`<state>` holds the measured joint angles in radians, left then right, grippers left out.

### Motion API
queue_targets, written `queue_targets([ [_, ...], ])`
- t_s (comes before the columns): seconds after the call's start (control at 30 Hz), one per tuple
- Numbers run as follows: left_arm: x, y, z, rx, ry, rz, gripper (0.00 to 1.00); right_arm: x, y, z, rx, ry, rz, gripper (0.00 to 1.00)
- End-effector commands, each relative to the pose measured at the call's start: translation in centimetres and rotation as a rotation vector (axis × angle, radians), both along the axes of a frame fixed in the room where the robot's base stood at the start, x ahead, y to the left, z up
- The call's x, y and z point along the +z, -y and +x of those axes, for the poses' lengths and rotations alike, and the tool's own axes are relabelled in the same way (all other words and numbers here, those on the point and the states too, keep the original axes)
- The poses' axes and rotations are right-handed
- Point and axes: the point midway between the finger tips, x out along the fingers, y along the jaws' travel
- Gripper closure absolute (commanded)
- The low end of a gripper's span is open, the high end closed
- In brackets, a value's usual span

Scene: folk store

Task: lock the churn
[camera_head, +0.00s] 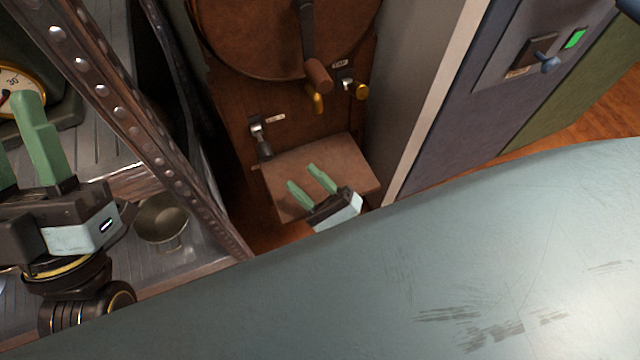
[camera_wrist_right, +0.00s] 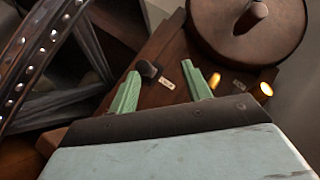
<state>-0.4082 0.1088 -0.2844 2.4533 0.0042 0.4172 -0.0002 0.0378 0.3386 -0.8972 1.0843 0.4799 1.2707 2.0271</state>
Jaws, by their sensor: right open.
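The churn (camera_head: 250,45) is a brown wooden drum at the top of the head view, with a crank handle (camera_head: 318,74) on its face. Below it on the wooden stand sits a small lever (camera_head: 263,142) with a dark grip pointing down, beside a pale label. My right gripper (camera_head: 305,178) is open and empty, below and right of the lever, over a wooden step. In the right wrist view the dark lever grip (camera_wrist_right: 148,69) shows between the fingers, beyond them and nearer the left finger; the drum (camera_wrist_right: 240,30) is at top right. My left gripper (camera_head: 18,135) looks open and empty at far left.
A riveted metal post (camera_head: 110,115) and a shelf with a metal pot (camera_head: 162,224) stand left. A grey cabinet (camera_head: 470,110) stands right; a pale surface fills the lower right.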

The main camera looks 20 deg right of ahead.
Motion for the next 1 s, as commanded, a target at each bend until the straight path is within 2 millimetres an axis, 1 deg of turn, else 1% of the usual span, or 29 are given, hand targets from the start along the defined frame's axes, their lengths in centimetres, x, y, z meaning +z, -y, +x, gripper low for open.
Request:
queue_targets([
  [0.03, 0.1, 0.1, 0.3, 0.000, -0.032, 0.009, 0.64, 0.2, 0.5, -0.8, 0.001, -0.002, -0.002, 0.51],
  [0.1, -0.1, 0.2, 0.7, -0.001, -0.066, 0.020, 0.64, 0.1, 1.0, -1.7, 0.000, -0.001, -0.001, 0.51],
  [0.2, -0.4, 0.3, 1.0, -0.001, -0.098, 0.029, 0.64, 0.0, 1.4, -2.4, 0.000, -0.001, -0.001, 0.51],
  [0.3, -0.5, 0.3, 1.2, -0.001, -0.113, 0.034, 0.64, 0.0, 1.7, -2.8, 0.000, 0.000, 0.000, 0.51],
  [0.57, -0.6, 0.3, 1.2, -0.001, -0.117, 0.035, 0.64, 0.0, 1.7, -2.9, 0.001, 0.001, 0.000, 0.51],
  [0.7, -0.6, 0.3, 1.2, 0.000, -0.116, 0.036, 0.64, 0.5, 1.2, -2.8, -0.014, 0.014, -0.013, 0.70],
  [0.77, -0.6, 0.3, 1.2, 0.000, -0.116, 0.036, 0.64, 1.4, 0.3, -2.7, -0.039, 0.039, -0.035, 0.78],
  [0.87, -0.6, 0.3, 1.2, 0.000, -0.115, 0.035, 0.64, 4.1, -1.7, -2.3, -0.121, 0.115, -0.118, 0.91],
  [0.93, -0.6, 0.3, 1.2, 0.000, -0.115, 0.035, 0.64, 7.0, -3.2, -1.9, -0.211, 0.193, -0.206, 1.00],
  [0.97, -0.6, 0.3, 1.2, 0.000, -0.115, 0.035, 0.64, 8.4, -3.7, -1.7, -0.257, 0.230, -0.253, 1.00],
  [1.0, -0.6, 0.3, 1.2, 0.000, -0.115, 0.035, 0.64, 10.5, -4.3, -1.5, -0.324, 0.282, -0.318, 1.00],
])
